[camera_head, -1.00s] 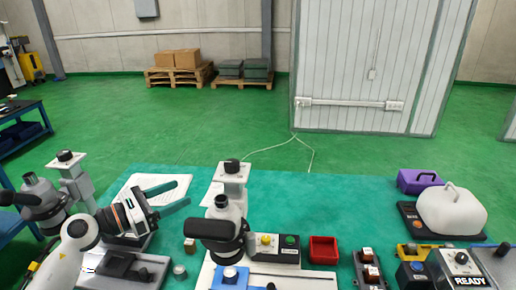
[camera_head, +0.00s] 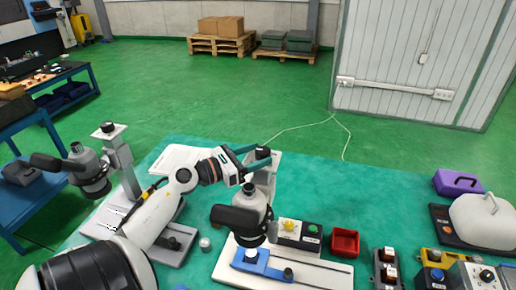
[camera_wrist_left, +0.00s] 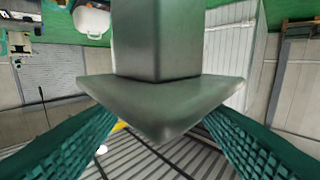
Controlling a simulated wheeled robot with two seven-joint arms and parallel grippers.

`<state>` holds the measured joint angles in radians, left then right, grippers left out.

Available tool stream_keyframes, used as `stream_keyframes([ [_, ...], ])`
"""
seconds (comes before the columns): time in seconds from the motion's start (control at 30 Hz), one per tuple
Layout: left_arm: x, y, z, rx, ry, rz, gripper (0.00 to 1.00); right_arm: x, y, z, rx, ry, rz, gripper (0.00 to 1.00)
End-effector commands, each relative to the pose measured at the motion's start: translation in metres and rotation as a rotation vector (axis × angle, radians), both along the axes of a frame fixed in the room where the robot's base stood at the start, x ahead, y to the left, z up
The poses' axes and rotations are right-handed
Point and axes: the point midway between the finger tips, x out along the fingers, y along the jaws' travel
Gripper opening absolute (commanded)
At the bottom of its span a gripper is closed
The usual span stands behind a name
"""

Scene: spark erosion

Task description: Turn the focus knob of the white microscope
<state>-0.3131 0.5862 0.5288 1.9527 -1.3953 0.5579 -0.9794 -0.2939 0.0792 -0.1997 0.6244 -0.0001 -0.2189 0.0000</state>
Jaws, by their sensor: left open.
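The microscope with the white base (camera_head: 226,268) stands at the table's middle, with a dark eyepiece head (camera_head: 238,218) and a pale column (camera_head: 264,178). A black knob (camera_head: 263,152) sits on top of the column. My left gripper (camera_head: 255,158) has its teal fingers open at the column's top, close to the knob. In the left wrist view, a grey post with a flared plate (camera_wrist_left: 160,95) fills the space in front of and between the open fingers; I cannot tell whether they touch it. The knob is not clear there. My right gripper is not in view.
A second microscope (camera_head: 90,170) on a grey base stands left, partly behind my left arm. A button box (camera_head: 300,235), a red bin (camera_head: 345,242) and a purple case (camera_head: 458,183) lie to the right. The green mat (camera_head: 380,185) is clear at the back right.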

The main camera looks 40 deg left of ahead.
Motion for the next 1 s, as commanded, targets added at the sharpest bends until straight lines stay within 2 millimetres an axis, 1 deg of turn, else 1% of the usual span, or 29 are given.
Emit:
stream_keyframes([
  [0.03, 0.004, -0.001, 0.002, 0.0, -0.001, -0.001, 0.59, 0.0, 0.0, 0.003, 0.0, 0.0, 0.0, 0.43],
  [0.13, 0.008, -0.002, 0.0, 0.002, 0.0, 0.0, 0.59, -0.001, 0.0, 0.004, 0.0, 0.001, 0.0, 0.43],
  [0.4, 0.009, -0.003, -0.001, 0.001, 0.001, 0.0, 0.59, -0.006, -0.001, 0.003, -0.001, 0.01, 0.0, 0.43],
  [0.67, 0.009, -0.003, 0.0, 0.001, 0.001, -0.001, 0.17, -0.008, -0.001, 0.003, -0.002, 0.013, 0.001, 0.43],
  [0.7, 0.009, -0.003, 0.0, 0.001, 0.001, -0.001, 0.15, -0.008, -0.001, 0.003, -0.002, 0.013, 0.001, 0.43],
  [0.87, 0.009, -0.002, -0.002, 0.002, -0.001, -0.011, 0.15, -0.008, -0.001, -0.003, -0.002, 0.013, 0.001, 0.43],
  [1.0, 0.009, -0.002, -0.006, 0.004, -0.001, -0.047, 0.15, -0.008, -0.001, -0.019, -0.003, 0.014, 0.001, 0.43],
])
